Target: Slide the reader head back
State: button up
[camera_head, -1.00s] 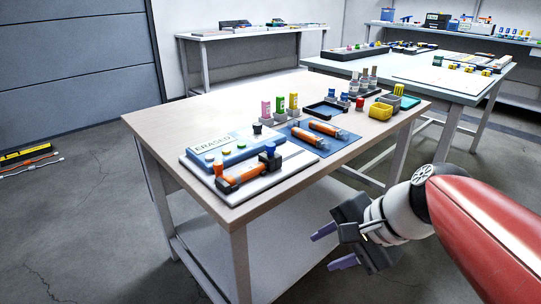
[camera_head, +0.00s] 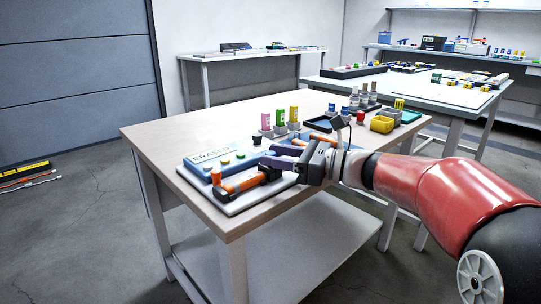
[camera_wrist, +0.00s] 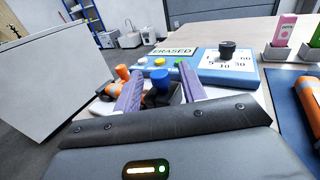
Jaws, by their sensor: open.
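The blue eraser unit (camera_head: 222,157), labelled "ERASED", lies on the near end of the wooden table; it also shows in the wrist view (camera_wrist: 213,64). In front of it an orange tube (camera_head: 240,184) lies on a white base, with an orange knob (camera_wrist: 122,73) at its left end. Contact cannot be told. The fingers and palm hide part of the block.
Pink and green bottles (camera_head: 280,117) stand behind, and a blue mat (camera_wrist: 309,98) with orange tubes lies to the right. The table's front edge runs below my gripper.

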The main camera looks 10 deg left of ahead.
jog(key=shift+x, duration=0.9)
grip_shut()
jog(key=shift+d, duration=0.1)
